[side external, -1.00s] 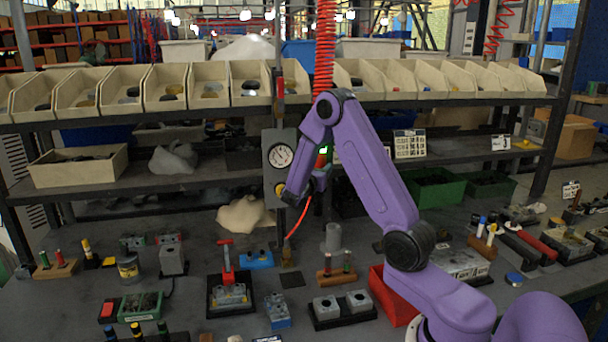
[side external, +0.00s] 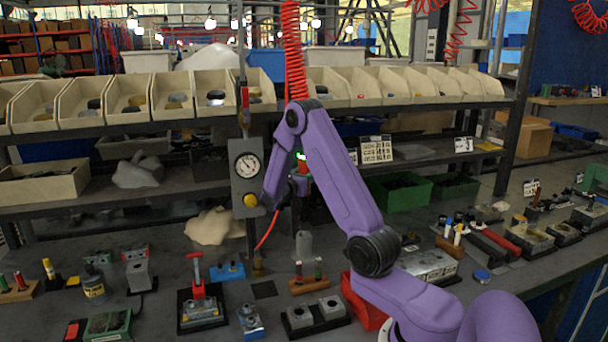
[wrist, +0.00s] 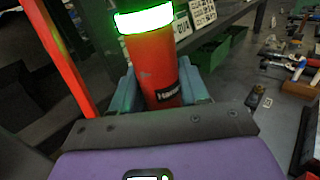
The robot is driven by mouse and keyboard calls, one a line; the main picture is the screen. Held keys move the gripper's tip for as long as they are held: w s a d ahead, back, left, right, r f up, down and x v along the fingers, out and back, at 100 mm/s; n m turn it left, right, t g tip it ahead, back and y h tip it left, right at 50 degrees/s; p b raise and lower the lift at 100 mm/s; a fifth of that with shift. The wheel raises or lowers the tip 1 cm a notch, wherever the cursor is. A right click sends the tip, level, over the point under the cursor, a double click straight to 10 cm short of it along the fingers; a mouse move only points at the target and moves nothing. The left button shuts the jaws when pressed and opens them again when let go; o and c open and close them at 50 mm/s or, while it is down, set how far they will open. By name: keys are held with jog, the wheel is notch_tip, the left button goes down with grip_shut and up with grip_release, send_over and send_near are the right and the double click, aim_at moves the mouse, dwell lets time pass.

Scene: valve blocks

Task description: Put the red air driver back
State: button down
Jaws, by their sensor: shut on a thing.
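The red air driver (wrist: 157,62) is a red cylinder with a bright glowing green ring and a dark label, seen in the wrist view. My gripper (wrist: 163,88) is shut on it, with one teal finger on each side. In the side external view my gripper (side external: 298,186) is above the bench, just right of the grey gauge box (side external: 247,172). There the driver (side external: 301,166) shows only as a small red and green patch, mostly hidden by my purple arm. A red coiled hose (side external: 293,50) hangs down above it.
A shelf of cream bins (side external: 182,98) runs behind. The bench holds a red-handled tool (side external: 196,277), a wooden block with small pegs (side external: 309,285), grey valve blocks (side external: 316,313) and a red bin (side external: 361,300) near my arm.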

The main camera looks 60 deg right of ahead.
send_over(302, 216)
jog(key=d, duration=0.1)
jog(key=shift+d+f, duration=0.2)
jog(key=shift+f, duration=6.7)
jog(key=c, duration=0.5)
grip_release()
jog(key=shift+c, duration=0.2)
jog(key=shift+o, duration=0.3)
jog(key=shift+s, duration=0.1)
jog(key=shift+a+f, duration=0.1)
